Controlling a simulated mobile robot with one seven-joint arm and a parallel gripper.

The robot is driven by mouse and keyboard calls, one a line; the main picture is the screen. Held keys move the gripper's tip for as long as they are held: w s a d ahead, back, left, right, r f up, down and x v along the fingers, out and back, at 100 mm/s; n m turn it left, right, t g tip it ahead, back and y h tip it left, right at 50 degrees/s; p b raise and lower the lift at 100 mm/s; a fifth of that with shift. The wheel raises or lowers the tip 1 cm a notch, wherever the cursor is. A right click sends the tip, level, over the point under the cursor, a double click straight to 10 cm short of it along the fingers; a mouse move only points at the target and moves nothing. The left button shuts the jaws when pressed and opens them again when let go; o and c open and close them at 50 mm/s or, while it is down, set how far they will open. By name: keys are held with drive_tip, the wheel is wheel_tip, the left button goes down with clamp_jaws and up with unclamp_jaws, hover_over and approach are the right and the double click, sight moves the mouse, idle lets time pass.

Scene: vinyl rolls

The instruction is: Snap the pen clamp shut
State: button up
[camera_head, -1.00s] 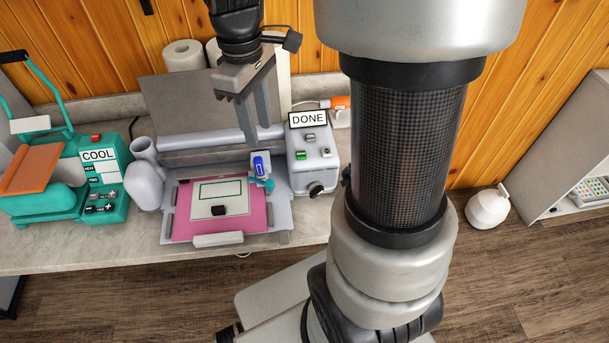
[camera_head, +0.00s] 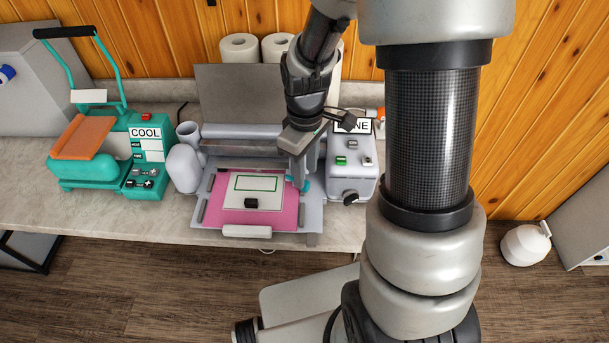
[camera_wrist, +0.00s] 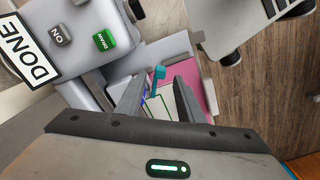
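The plotter (camera_head: 205,210) stands on the bench with a pink mat (camera_head: 284,215) and a white sheet on its bed. The pen clamp's teal lever (camera_head: 305,186) shows at the right of the bed, partly behind my gripper (camera_head: 299,181). In the wrist view the teal lever (camera_wrist: 158,73) appears between the fingertips of my gripper (camera_wrist: 160,82). I cannot tell whether either finger touches it. My fingers are apart, with nothing held. A bit of blue pen shows by the left finger; the rest of the carriage is hidden.
The grey control box (camera_head: 350,180) with the DONE sign (camera_wrist: 38,52) stands close at the right of the plotter. A teal heat press (camera_head: 100,165) marked COOL stands at the left. White rolls (camera_head: 240,47) are behind.

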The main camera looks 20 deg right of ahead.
sight(306, 182)
drive_tip(key=shift+f, duration=1.65)
clamp_jaws()
drive_tip(key=shift+d, duration=0.1)
drive_tip(key=shift+w+d+r+n+p, duration=0.15)
drive_tip(key=shift+w+d+n, duration=0.2)
drive_tip(key=shift+n, duration=0.65)
drive_tip(key=shift+w+d+f+n+p, duration=0.15)
drive_tip(key=shift+w+n, duration=0.25)
drive_tip(key=shift+n, duration=0.6)
drive_tip(key=shift+w+d+r+n+p, duration=0.15)
drive_tip(key=shift+w+d+n, duration=0.25)
drive_tip(key=shift+n, duration=0.6)
unclamp_jaws()
